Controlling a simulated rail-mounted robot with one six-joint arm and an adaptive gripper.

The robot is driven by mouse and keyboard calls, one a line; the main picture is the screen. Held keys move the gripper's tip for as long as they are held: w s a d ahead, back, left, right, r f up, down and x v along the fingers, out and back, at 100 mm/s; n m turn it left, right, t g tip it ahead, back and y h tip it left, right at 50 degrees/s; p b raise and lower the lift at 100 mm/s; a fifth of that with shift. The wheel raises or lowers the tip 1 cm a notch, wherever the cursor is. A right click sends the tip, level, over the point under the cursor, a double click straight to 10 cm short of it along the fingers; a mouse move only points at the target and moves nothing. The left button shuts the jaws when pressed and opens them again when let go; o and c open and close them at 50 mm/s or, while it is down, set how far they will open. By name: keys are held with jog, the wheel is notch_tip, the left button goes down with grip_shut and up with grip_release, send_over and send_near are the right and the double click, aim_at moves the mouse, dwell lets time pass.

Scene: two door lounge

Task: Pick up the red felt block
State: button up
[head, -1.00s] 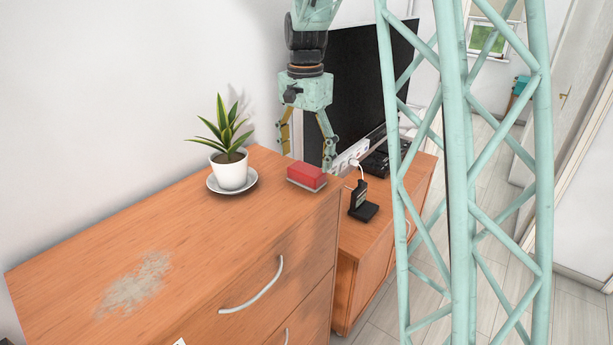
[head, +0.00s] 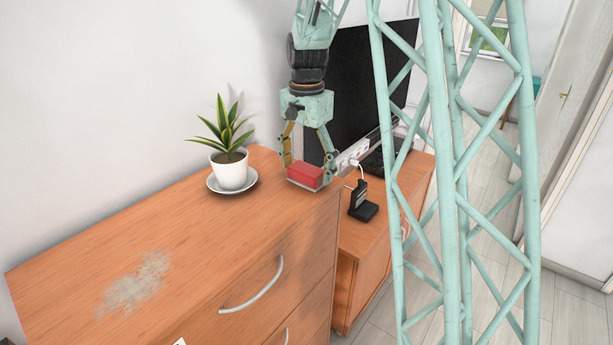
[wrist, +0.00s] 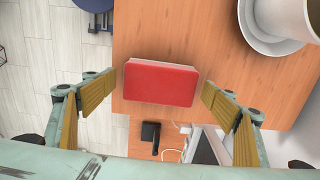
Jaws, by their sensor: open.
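The red felt block (head: 306,176), red on top with a pale grey lower layer, lies on the wooden dresser top (head: 190,215) near its far right corner. In the wrist view the block (wrist: 161,84) sits between the two fingers, with a gap on each side. My gripper (head: 309,168) is open and points down at the block, one finger to either side of it. The wrist view shows both yellow-padded fingers of my gripper (wrist: 156,97) apart from the block.
A potted plant (head: 230,170) on a white saucer stands left of the block. A lower cabinet (head: 375,240) with a black device (head: 361,205) is to the right, with a dark screen (head: 350,80) behind.

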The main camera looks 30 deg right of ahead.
aim_at(306, 168)
jog(key=shift+c, duration=0.3)
jog(key=c, duration=0.9)
jog(key=shift+r, duration=0.1)
jog(key=shift+r, duration=1.6)
jog(key=s+a, duration=0.1)
jog(key=s, duration=0.4)
jog(key=s+a+r+b, duration=0.1)
jog(key=s+a, duration=0.1)
jog(key=s, duration=0.3)
jog(key=s+a, duration=0.1)
jog(key=s, duration=0.4)
jog(key=shift+s+a+r+b, duration=0.2)
jog(key=shift+r+b, duration=0.1)
jog(key=shift+b, duration=0.05)
